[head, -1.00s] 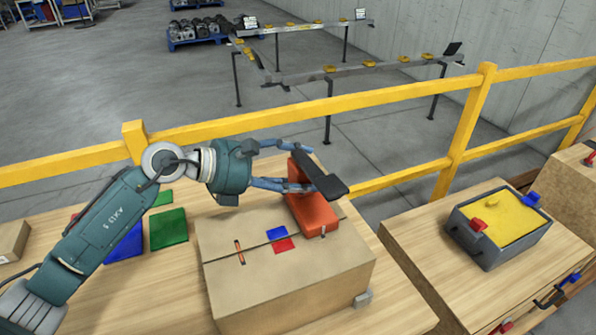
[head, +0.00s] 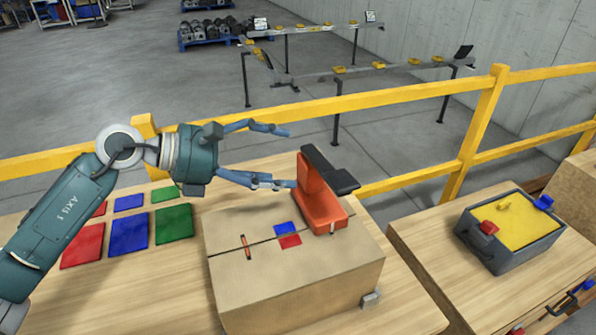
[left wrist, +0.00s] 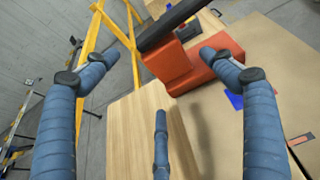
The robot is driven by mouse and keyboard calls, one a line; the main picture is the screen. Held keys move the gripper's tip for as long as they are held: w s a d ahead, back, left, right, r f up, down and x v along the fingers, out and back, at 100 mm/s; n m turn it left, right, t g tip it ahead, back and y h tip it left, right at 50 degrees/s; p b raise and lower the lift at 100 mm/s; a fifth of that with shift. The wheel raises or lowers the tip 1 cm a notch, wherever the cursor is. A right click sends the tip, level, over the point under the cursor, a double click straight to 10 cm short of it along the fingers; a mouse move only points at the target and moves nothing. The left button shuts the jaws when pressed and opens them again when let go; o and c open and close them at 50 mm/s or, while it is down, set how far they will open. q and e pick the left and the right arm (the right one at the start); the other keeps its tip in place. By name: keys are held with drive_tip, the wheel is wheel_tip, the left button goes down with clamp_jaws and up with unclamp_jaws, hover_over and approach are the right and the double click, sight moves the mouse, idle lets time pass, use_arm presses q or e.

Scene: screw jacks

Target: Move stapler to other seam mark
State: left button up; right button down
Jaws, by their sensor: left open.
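An orange stapler (head: 320,203) with a black top arm stands on the far right part of a closed cardboard box (head: 300,275), at the box's seam. Two seam marks show on the box: an orange mark (head: 246,247) to the left, and a blue and red mark (head: 287,234) beside the stapler. My left gripper (head: 283,157) is open and empty, just left of the stapler and apart from it. In the left wrist view the stapler (left wrist: 185,65) lies ahead, beyond the open fingers (left wrist: 145,72). My right gripper is not in view.
Red, blue and green squares (head: 128,233) lie on the wooden table left of the box. A grey bin with yellow contents (head: 512,225) stands on another table at right. A yellow railing (head: 400,105) runs behind the tables.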

use_arm(q)
drive_tip(key=shift+b+v, duration=0.45)
drive_tip(key=shift+v, duration=1.9)
